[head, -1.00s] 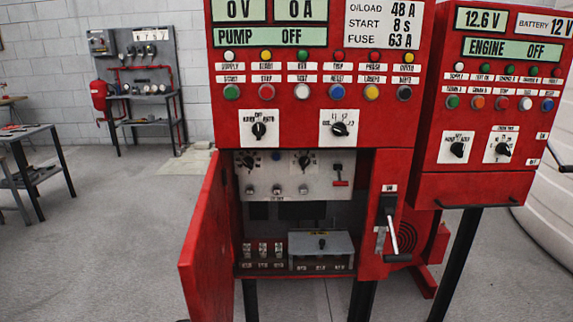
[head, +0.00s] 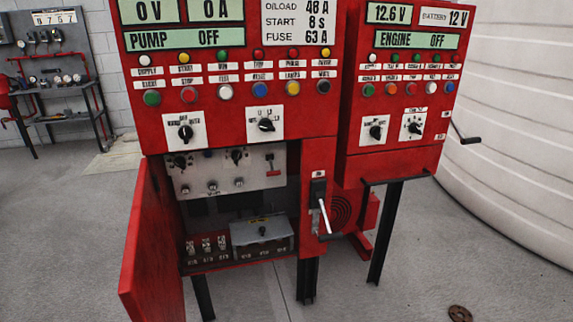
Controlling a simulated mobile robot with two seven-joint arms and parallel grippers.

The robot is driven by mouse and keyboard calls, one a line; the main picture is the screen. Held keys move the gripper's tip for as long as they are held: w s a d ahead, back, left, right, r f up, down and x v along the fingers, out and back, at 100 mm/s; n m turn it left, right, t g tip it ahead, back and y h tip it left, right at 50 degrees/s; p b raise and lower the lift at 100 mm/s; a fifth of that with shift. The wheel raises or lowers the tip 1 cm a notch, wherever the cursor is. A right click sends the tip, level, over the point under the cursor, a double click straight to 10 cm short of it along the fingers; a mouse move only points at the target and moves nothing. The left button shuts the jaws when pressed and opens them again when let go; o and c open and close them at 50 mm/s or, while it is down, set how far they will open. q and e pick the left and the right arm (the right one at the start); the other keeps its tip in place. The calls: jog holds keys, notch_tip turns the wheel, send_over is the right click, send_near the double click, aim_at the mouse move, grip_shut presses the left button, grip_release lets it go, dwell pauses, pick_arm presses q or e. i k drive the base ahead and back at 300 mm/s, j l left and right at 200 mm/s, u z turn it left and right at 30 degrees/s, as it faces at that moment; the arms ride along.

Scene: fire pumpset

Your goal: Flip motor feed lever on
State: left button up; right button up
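The red pump cabinet (head: 320,165) stands in the middle of the head view, its lower compartment open. A lever with a black base and a pale handle (head: 325,216) sits on the right front of this cabinet. Its handle points downward. I cannot read a label that tells which one is the motor feed lever. The display reads PUMP OFF (head: 182,39), with 0 V and 0 A. Neither of my grippers is in view.
The open red door (head: 150,245) sticks out toward me at the left of the compartment. A second red cabinet (head: 395,160) on black legs stands at right, reading ENGINE OFF. A large white ribbed tank (head: 520,130) is behind it. The floor in front is mostly clear.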

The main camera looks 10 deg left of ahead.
aim_at(272, 170)
jog(key=j+u, duration=0.1)
jog(key=j, duration=0.35)
jog(key=i+j+u, duration=0.1)
jog(key=j, duration=0.35)
jog(key=j+u, duration=0.1)
jog(key=j, duration=0.4)
jog(key=i, duration=0.05)
